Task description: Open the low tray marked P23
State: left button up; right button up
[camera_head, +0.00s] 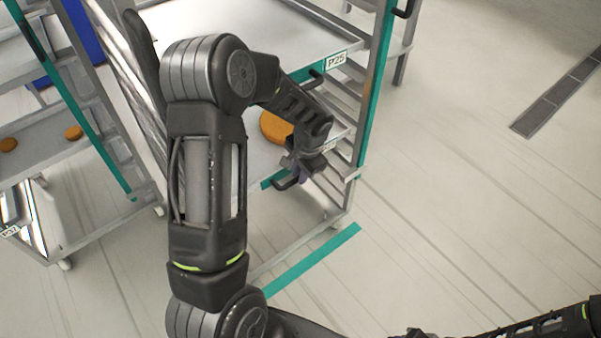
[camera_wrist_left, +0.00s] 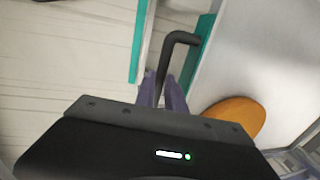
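The low tray (camera_head: 262,166) is a grey shelf-like tray with a teal front edge and a black handle (camera_head: 284,184), in the rack below the tray labelled P25 (camera_head: 336,60). An orange-brown round (camera_head: 275,127) lies on it. Its own label (camera_head: 328,147) is mostly hidden by my arm, so I cannot read it. My left gripper (camera_head: 301,172) is at the handle. In the left wrist view, its purple fingers (camera_wrist_left: 162,93) stand close on both sides of the black handle (camera_wrist_left: 175,50), with the teal edge and the round (camera_wrist_left: 236,116) beside it. My right gripper is not visible.
The rack has teal posts (camera_head: 377,80) and the upper tray (camera_head: 250,35) above my gripper. Another rack with rounds (camera_head: 73,132) stands at the left. A teal floor strip (camera_head: 315,258) lies in front of the rack. The floor (camera_head: 450,190) to the right is clear.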

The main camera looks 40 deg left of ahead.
pick_arm(q)
grip_shut()
dwell(0.8)
jog(key=s+d+b, duration=0.3)
jog(key=d, duration=0.6)
jog(key=s+d+b, duration=0.2)
jog(key=d, duration=0.8)
jog(key=s+d+b, duration=0.3)
jog(key=d, duration=0.7)
jog(key=shift+s+b, duration=0.35)
jog(key=o, duration=0.6)
grip_release()
jog(key=shift+a, duration=0.1)
